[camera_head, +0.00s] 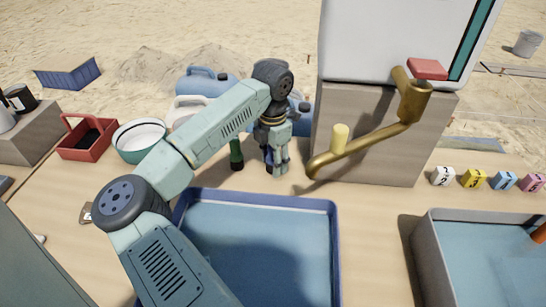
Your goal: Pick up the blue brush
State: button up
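My gripper (277,170) points down at the table behind the blue-rimmed tray, left of the stone block. A small dark blue upright piece (268,156) shows at its left finger. It may be the blue brush, but most of it is hidden by the gripper. I cannot tell whether the fingers are apart from it or closed on it. A dark green upright handle (236,155) stands just left of the gripper, apart from it.
A blue-rimmed tray (335,250) lies in front, with a grey basin (420,265) at right. A stone block (375,155) with a brass crank (365,145) stands close right of my gripper. A white bowl (140,150) and red carrier (85,150) sit left. Small numbered blocks (473,179) line the right.

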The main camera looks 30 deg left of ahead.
jog(key=c, duration=0.8)
